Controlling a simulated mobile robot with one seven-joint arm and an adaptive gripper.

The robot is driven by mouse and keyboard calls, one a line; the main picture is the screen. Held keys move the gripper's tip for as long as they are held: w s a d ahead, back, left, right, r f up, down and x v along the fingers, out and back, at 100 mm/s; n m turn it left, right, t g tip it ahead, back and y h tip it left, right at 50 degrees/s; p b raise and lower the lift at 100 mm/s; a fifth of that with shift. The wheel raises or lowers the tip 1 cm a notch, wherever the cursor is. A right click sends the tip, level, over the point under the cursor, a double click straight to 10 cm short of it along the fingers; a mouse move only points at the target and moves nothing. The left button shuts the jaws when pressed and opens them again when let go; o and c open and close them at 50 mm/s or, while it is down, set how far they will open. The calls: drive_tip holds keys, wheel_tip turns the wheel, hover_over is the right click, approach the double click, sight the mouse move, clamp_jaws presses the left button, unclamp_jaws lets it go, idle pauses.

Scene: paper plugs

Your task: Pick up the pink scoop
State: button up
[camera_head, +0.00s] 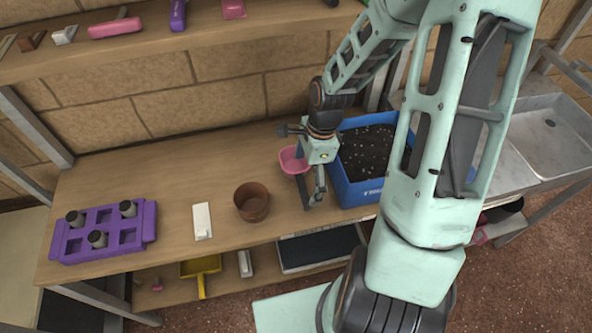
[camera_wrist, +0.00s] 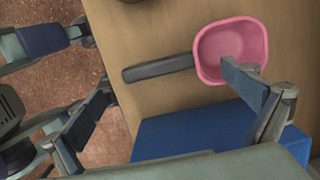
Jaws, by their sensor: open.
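The pink scoop (camera_head: 290,161) lies on the wooden bench just left of the blue crate, its dark handle pointing toward the bench's front edge. The wrist view shows its pink bowl (camera_wrist: 215,45) and dark grey handle clearly. My gripper (camera_head: 308,172) is open and empty, above and beside the scoop, and covers part of it in the head view. In the wrist view my gripper's (camera_wrist: 165,78) fingers are spread wide. One finger overlaps the bowl's edge in the picture; the others are left of the handle. Whether any finger touches the scoop I cannot tell.
The blue crate (camera_head: 345,190) of dark soil stands close on the right. A brown pot (camera_head: 252,202), a white object (camera_head: 202,221) and a purple tray (camera_head: 147,222) with dark cylinders stand to the left. A shelf (camera_head: 180,42) hangs above. Bare bench lies behind the pot.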

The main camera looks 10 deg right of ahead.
sight(304, 187)
drive_tip(key=shift+w+a+f, duration=0.1)
drive_tip(key=shift+a+f, duration=0.05)
drive_tip(key=shift+f, duration=1.2)
drive_tip(key=shift+a+f, duration=0.15)
drive_tip(key=shift+f, duration=1.15)
drive_tip(key=c, duration=1.1)
drive_tip(key=shift+r, duration=0.1)
